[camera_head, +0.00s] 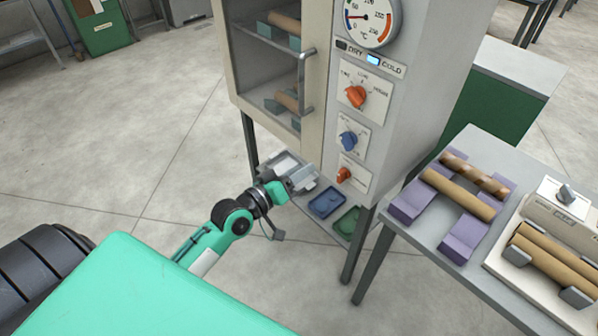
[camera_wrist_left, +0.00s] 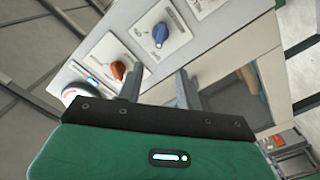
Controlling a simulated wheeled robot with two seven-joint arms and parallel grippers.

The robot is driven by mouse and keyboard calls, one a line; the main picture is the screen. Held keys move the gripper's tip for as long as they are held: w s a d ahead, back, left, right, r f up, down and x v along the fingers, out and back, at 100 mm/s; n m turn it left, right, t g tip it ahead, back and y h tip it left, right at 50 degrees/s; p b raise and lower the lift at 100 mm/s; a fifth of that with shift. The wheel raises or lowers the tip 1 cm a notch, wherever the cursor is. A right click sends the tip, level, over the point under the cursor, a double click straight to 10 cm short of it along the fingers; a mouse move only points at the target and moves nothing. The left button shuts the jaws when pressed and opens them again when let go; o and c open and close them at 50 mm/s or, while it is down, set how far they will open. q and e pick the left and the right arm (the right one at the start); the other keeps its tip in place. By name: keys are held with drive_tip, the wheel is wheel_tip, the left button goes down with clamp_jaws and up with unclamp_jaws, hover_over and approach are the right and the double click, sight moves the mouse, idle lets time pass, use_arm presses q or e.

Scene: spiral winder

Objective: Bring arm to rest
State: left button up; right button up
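My left gripper (camera_head: 302,180) is in front of the lower part of the cream drying cabinet (camera_head: 312,75), left of its knob panel. In the left wrist view, its two grey fingers (camera_wrist_left: 158,88) stand apart with nothing between them. A blue knob (camera_head: 348,140) and an orange knob (camera_head: 355,96) are on the panel. The wrist view shows a blue knob (camera_wrist_left: 161,34) and an orange-red knob (camera_wrist_left: 119,70) beyond the fingers. I cannot tell whether the gripper touches anything. My right gripper is in neither view.
The cabinet door is shut, with its handle (camera_head: 305,85) in front; brown tubes show inside. Blue (camera_head: 326,201) and green (camera_head: 347,221) trays sit below the cabinet. The right table (camera_head: 425,236) bears a purple cradle (camera_head: 463,240) with tubes and a cream machine (camera_head: 560,222).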

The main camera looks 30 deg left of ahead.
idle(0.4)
use_arm(q)
drive_tip(key=a+f+g+y, duration=0.3)
drive_tip(key=f+g, duration=0.1)
drive_tip(key=f, duration=1.8)
drive_tip(key=s+f+g+y, duration=0.1)
drive_tip(key=s+f, duration=0.2)
drive_tip(key=f, duration=0.3)
drive_tip(key=s+a+f+m+g, duration=0.1)
drive_tip(key=s+f, duration=0.2)
drive_tip(key=f, duration=0.3)
drive_tip(key=s+f+g+y, duration=0.1)
drive_tip(key=s+f, duration=0.1)
drive_tip(key=f, duration=0.4)
drive_tip(key=s+f+m+g, duration=0.2)
drive_tip(key=s+f+g, duration=0.2)
drive_tip(key=s+f, duration=1)
drive_tip(key=s+d+f+m+g, duration=0.1)
drive_tip(key=s+f, duration=0.4)
drive_tip(key=s, duration=0.6)
drive_tip(key=s+d+f+m+g+y, duration=0.1)
drive_tip(key=s+f+g, duration=0.3)
drive_tip(key=s, duration=0.7)
drive_tip(key=shift+s+d+f+m, duration=0.25)
drive_tip(key=shift+f+m, duration=0.3)
drive_tip(key=shift+m, duration=0.25)
